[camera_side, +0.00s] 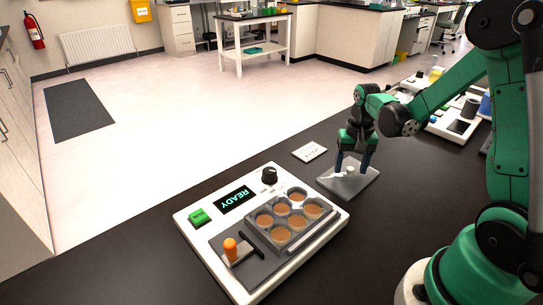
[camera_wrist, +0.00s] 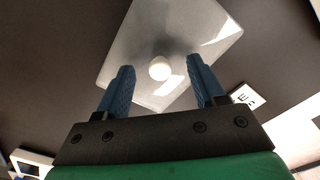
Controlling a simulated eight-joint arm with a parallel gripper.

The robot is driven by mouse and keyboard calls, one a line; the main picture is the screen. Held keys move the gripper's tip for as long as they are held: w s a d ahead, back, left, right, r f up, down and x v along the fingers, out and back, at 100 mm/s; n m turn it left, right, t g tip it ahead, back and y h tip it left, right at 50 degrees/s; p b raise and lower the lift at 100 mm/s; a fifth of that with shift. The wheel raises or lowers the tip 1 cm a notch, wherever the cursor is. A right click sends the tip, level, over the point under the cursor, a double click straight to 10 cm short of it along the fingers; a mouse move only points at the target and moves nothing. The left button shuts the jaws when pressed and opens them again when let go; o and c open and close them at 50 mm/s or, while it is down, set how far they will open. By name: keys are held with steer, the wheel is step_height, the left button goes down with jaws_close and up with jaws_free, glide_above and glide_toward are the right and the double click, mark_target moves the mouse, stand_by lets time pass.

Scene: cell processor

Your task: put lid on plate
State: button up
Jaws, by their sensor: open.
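The lid (camera_side: 353,187) is a grey see-through square with a white round knob (camera_side: 350,170). It lies on the black bench to the right of the cell processor. In the wrist view the lid (camera_wrist: 135,35) shows beyond my fingers, with its knob (camera_wrist: 159,68) between and just ahead of the fingertips. My gripper (camera_side: 352,166) is open, with blue fingers pointing down over the lid, on either side of the knob. It also shows in the wrist view (camera_wrist: 160,82). The plate (camera_side: 284,238) has several wells with brown contents and sits uncovered in the processor.
The white processor (camera_side: 212,254) has a READY screen (camera_side: 236,200), a green button (camera_side: 199,218), a black knob (camera_side: 269,176) and an orange-handled lever (camera_side: 231,248). A small white label card (camera_side: 309,151) lies behind. Other lab equipment (camera_side: 455,120) stands at the far right.

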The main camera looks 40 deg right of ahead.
mark_target(351, 168)
steer(key=shift+f, duration=0.15)
jaws_close()
stand_by(0.4)
step_height(351, 168, up, 20)
stand_by(0.4)
stand_by(1.9)
